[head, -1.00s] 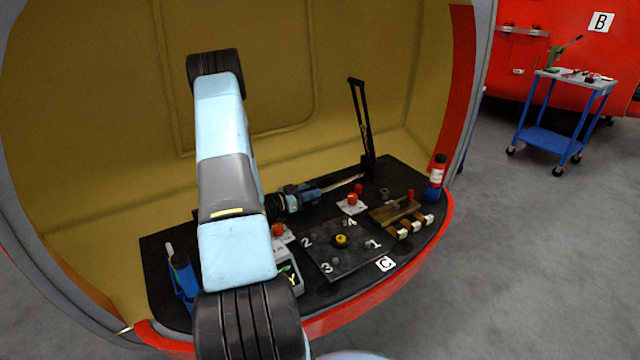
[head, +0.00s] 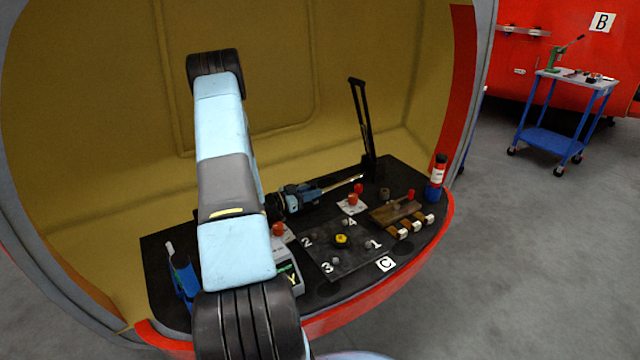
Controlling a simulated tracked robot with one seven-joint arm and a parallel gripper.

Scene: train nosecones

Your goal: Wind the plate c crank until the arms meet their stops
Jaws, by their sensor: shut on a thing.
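Plate C is the dark worktop (head: 335,290) inside the nosecone, marked by a white C label (head: 386,264). My gripper (head: 322,190) reaches right across its back. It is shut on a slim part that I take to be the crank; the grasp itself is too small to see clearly. A thin rod (head: 353,180) runs from the gripper to the foot of a tall black arm assembly (head: 362,125), which stands upright and leans slightly. The stops cannot be made out.
A dark square plate (head: 335,263) with numbered pegs and a yellow knob (head: 341,239) lies in front. A blue trolley (head: 555,140) stands apart on the floor.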

